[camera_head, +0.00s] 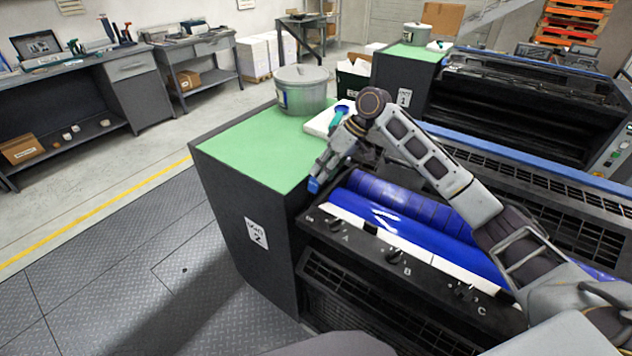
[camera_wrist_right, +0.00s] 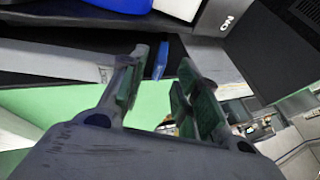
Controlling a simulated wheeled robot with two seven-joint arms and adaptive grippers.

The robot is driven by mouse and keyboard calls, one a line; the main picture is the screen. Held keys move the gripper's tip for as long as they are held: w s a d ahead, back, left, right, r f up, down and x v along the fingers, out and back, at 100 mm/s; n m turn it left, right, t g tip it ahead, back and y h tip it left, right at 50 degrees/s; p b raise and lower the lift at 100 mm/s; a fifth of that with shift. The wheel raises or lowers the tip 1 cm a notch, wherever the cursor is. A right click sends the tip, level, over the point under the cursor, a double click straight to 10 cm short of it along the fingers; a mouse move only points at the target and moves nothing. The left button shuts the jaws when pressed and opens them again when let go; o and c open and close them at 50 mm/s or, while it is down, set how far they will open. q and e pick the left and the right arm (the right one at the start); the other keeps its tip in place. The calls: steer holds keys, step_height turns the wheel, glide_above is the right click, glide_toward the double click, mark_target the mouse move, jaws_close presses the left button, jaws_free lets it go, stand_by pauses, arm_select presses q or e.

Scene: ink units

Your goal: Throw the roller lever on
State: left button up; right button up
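The roller lever shows as a blue handle (camera_head: 314,185) at the left end of the ink unit, beside the blue rollers (camera_head: 400,207). In the right wrist view the blue lever handle (camera_wrist_right: 160,60) appears between my fingertips, with a gap visible on each side. My right gripper (camera_head: 326,168) reaches down over the left end of the rollers, close to the lever. Its fingers (camera_wrist_right: 163,56) are apart. Whether they touch the lever is unclear. The lever's base is hidden. My left gripper is not in view.
The green-topped cabinet (camera_head: 245,160) marked UNIT 2 carries a grey pot (camera_head: 302,92) and a white item beside my right wrist. Knobs A, B (camera_head: 394,256) and C line the front panel. A second ink unit (camera_head: 530,95) stands behind. The floor at left is clear.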

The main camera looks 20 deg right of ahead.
mark_target(316, 186)
steer(key=shift+x, duration=2.45)
steer(key=shift+c, duration=0.2)
jaws_close()
